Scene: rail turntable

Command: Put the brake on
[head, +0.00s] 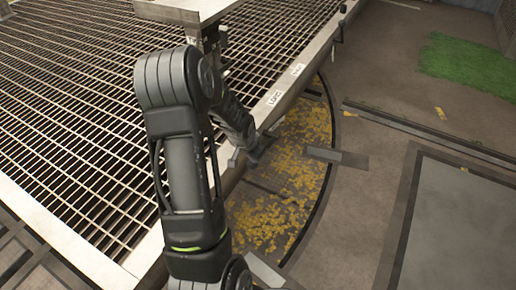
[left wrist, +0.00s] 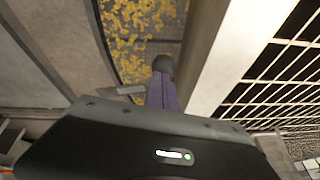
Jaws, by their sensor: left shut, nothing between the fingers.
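The grated turntable deck (head: 75,100) fills the left of the head view, with a pale steel edge beam (head: 318,45) along its right side. My left gripper (head: 255,152) is at this beam's outer side, low over the pit. In the left wrist view my left gripper's fingers (left wrist: 162,92) are together with nothing between them. A dark round knob (left wrist: 163,63) shows just beyond their tips; I cannot tell whether they touch it. The knob's stem is hidden, and I cannot tell if it is the brake handle. My right gripper is not in view.
Two small white labels (head: 275,97) (head: 297,69) sit on the beam, their writing too small to read surely. The curved pit (head: 300,165) holds yellow leaves. A small dark fitting (head: 338,32) is on the beam farther off. Rails (head: 430,132) and open floor lie right.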

